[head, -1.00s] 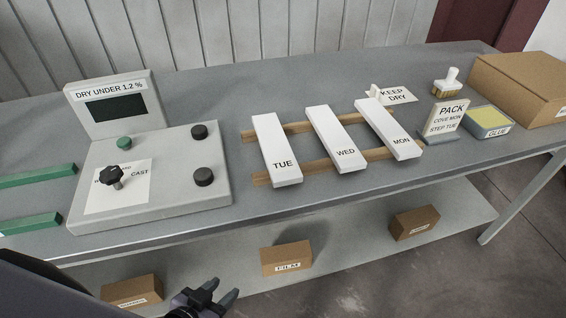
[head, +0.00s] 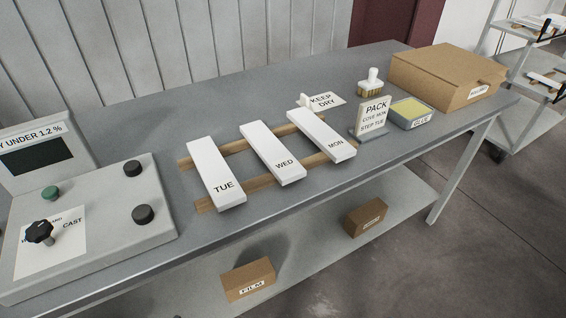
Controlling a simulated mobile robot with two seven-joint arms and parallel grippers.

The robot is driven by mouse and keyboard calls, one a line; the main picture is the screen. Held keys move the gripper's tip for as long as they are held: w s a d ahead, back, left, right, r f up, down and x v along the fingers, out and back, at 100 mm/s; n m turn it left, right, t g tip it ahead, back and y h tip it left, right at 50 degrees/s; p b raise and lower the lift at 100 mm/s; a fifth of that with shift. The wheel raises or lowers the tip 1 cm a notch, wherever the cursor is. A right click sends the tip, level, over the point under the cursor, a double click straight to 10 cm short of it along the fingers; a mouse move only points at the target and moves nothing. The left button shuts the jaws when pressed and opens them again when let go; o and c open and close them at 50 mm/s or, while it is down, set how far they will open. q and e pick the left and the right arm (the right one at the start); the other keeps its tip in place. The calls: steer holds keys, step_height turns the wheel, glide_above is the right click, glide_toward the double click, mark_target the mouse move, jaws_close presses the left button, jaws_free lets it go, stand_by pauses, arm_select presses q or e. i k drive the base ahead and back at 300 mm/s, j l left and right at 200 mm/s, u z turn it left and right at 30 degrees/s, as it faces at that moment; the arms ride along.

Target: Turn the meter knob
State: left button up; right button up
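The meter (head: 110,228) is a light grey box at the left of the bench, partly cut off by the picture's left edge. Its raised back panel carries a dark screen (head: 38,155) and a sign ending in "Y UNDER 1.2 %". The black lobed knob (head: 39,232) stands on a short stem over a white label; "CAST" is readable to its right. A green button (head: 50,193) and two black round pads (head: 143,215) are also on its top. Neither of my grippers is in view.
White boards marked TUE (head: 214,172), WED (head: 271,152) and MON (head: 321,135) lie across wooden strips. A cart (head: 510,110) stands far right.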

mark_target(39, 232)
steer(key=u, duration=1.4)
